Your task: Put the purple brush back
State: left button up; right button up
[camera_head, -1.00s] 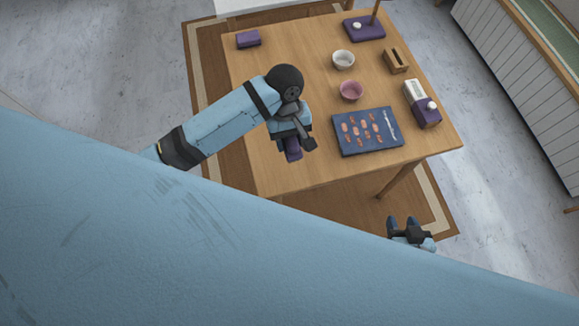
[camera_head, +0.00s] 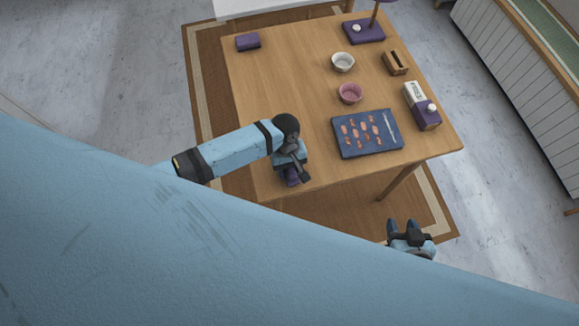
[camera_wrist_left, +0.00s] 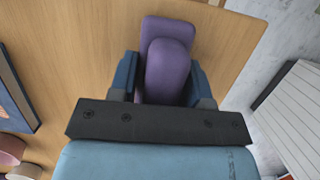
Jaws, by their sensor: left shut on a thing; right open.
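The purple brush (camera_wrist_left: 166,62) is between the two blue fingers of my left gripper (camera_wrist_left: 165,80), which is shut on it. In the head view the left gripper (camera_head: 291,172) is over the front left part of the wooden table (camera_head: 290,80), close to the front edge. Only a little of the brush (camera_head: 291,179) shows there, below the gripper. I cannot tell whether it touches the table. My right gripper (camera_head: 404,228) is open and empty, off the table's front edge.
A dark blue book (camera_head: 367,134) lies right of the left gripper. A pink bowl (camera_head: 350,93), white bowl (camera_head: 343,62), wooden holder (camera_head: 395,63), white-and-purple carton (camera_head: 422,106) and purple-based stand (camera_head: 363,32) stand behind. A purple block (camera_head: 248,42) sits far left. The table's left middle is clear.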

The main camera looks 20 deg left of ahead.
pick_arm(q)
jog(key=o, duration=0.8)
jog(key=shift+f, duration=0.15)
jog(key=shift+o, duration=0.2)
